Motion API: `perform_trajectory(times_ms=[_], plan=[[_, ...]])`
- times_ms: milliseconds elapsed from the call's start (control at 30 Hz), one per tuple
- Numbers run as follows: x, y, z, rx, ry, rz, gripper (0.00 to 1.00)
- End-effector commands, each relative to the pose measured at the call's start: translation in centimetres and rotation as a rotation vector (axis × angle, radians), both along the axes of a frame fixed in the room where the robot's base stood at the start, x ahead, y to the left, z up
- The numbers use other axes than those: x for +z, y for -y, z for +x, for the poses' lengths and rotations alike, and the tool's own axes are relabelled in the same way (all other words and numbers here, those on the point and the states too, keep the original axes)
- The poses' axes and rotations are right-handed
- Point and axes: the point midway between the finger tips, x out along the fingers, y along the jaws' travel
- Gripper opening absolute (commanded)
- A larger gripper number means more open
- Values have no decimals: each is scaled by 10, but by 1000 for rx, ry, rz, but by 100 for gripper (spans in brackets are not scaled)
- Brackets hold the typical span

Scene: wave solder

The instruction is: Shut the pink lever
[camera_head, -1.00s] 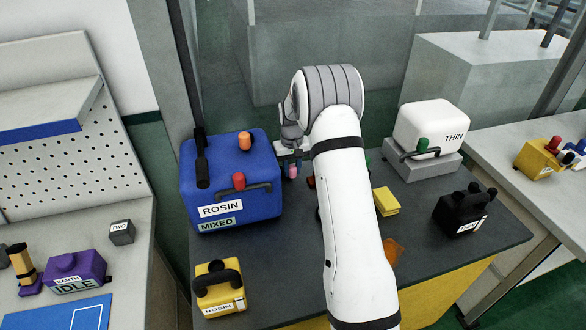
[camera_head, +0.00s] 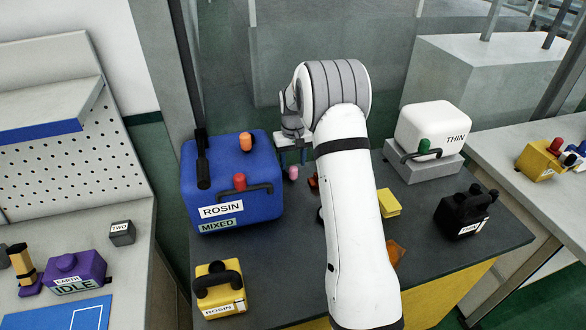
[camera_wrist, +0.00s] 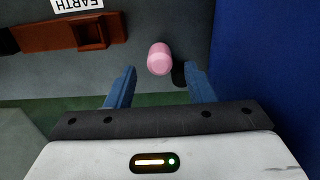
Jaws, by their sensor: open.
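The pink lever (camera_head: 293,172) shows as a small rounded pink knob just right of the blue ROSIN box in the head view. In the wrist view the pink lever (camera_wrist: 159,58) stands ahead of and between my two blue fingers. My gripper (camera_wrist: 160,85) is open, with a finger on each side of the line to the lever and nothing held. In the head view my gripper (camera_head: 292,155) is just behind the pink lever and partly hidden by my arm. The lever's base is not clear.
The blue ROSIN box (camera_head: 232,185) stands close left, with orange and red knobs. It is a blue wall (camera_wrist: 268,70) at the right of the wrist view. A brown-red part (camera_wrist: 65,36) and an EARTH label lie beyond. A white THIN tank (camera_head: 430,128) stands right.

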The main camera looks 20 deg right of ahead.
Motion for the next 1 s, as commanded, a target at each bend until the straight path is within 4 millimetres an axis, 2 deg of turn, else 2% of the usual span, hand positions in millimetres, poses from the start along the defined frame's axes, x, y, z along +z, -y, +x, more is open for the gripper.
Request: perform_trajectory(times_ms=[100,300,733,867,1000], plan=[[21,0,1,0,3,0,48],[39,0,0,0,1,0,48],[40,1,0,29,-2,8,48],[37,4,-1,149,-7,37,48],[34,9,-2,374,-4,95,48]])
